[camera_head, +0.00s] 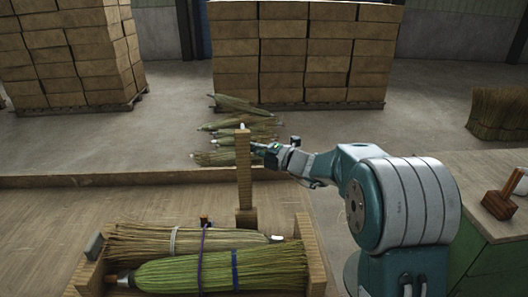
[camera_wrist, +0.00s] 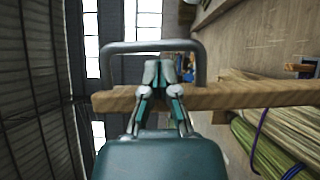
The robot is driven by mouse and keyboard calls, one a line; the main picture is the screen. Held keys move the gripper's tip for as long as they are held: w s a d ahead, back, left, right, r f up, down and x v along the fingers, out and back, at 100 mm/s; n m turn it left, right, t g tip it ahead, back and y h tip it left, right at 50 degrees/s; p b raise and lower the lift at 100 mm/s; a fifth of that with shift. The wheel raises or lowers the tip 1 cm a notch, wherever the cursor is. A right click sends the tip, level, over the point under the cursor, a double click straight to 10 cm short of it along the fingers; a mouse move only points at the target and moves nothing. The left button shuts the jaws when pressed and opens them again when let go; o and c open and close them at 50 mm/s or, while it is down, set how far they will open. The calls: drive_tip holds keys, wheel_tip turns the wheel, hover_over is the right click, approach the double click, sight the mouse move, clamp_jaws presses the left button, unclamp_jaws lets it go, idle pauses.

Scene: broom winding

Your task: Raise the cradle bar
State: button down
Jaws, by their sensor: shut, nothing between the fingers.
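A wooden bar (camera_head: 244,175) stands upright at the far side of the broom cradle (camera_head: 312,255). It crosses the wrist view (camera_wrist: 250,94) sideways. My gripper (camera_head: 258,150) is close to the right of the bar's upper part. In the wrist view my gripper's fingers (camera_wrist: 158,75) are together and overlap the bar, with nothing between them. I cannot tell whether they touch it. A green broom (camera_head: 190,273) and a tan broom (camera_head: 145,243) lie in the cradle.
Several brooms (camera_head: 235,128) lie on the floor behind the bar. Stacked boxes on pallets (camera_head: 300,50) stand farther back.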

drive_tip(key=shift+w+a, duration=0.2)
drive_tip(key=shift+a, duration=0.1)
drive_tip(key=w, duration=0.5)
drive_tip(key=shift+w+f, duration=0.1)
drive_tip(key=shift+f, duration=0.3)
drive_tip(key=shift+d, duration=0.1)
